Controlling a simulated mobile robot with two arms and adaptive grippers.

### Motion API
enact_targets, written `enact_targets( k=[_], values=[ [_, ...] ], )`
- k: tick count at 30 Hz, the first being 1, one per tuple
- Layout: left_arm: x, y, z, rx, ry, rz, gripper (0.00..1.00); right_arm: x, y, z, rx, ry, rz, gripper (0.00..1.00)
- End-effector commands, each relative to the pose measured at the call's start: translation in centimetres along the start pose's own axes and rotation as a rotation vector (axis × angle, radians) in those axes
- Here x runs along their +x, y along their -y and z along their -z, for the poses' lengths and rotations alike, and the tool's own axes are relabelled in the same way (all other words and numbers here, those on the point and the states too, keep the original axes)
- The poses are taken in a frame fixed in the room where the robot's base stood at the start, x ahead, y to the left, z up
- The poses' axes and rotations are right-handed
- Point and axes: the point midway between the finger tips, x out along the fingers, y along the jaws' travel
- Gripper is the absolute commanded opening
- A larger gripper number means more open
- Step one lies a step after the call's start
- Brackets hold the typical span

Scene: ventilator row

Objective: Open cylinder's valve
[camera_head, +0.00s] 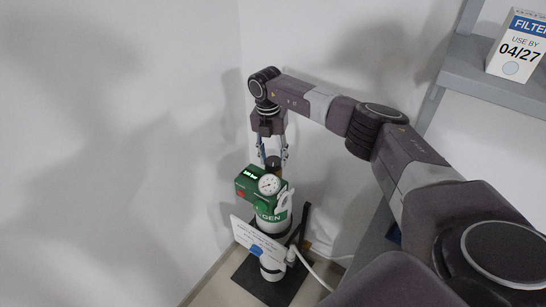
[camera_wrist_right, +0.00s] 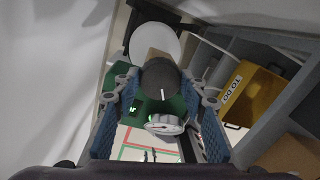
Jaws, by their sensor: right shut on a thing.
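The cylinder (camera_head: 272,268) is white with a green head (camera_head: 247,184) and stands upright in the corner by the wall. A round white gauge (camera_head: 269,184) faces forward on the head; it also shows in the right wrist view (camera_wrist_right: 165,124). The valve knob (camera_head: 273,162) is dark and sits on top of the head. In the right wrist view the knob (camera_wrist_right: 160,78) is round with a white mark. My right gripper (camera_head: 273,158) points down from above, its fingers shut on the knob from both sides. My left gripper is not in view.
A white sign (camera_head: 257,243) hangs on the cylinder's front, and a pale hose (camera_head: 315,272) runs off to the right. A grey shelf (camera_head: 490,75) with a filter box (camera_head: 517,47) is at the right. A yellow "TO DO" bin (camera_wrist_right: 250,98) shows in the right wrist view. White walls close in behind and left.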

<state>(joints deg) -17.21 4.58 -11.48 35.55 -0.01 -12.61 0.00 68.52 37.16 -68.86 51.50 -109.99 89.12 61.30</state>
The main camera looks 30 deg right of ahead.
Motion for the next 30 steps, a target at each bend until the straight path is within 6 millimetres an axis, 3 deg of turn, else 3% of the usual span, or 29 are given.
enact_targets(
  k=[11, 12, 16, 25, 30],
  values=[
    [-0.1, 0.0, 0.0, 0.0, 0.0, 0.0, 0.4, -0.6, -0.2, -0.5, 0.007, 0.013, -0.011, 0.14],
    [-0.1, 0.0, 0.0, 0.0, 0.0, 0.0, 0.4, -0.6, -0.2, -0.5, 0.006, 0.012, -0.011, 0.42],
    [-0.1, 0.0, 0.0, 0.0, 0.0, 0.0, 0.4, -0.4, -0.1, -0.4, 0.005, 0.009, -0.008, 0.56],
    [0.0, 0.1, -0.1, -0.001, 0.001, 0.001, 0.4, -0.3, -0.1, -0.2, 0.003, 0.004, -0.004, 0.57],
    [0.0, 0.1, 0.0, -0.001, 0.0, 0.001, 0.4, -2.0, -0.1, -0.2, 0.003, 0.005, -0.005, 0.57]
  ],
)
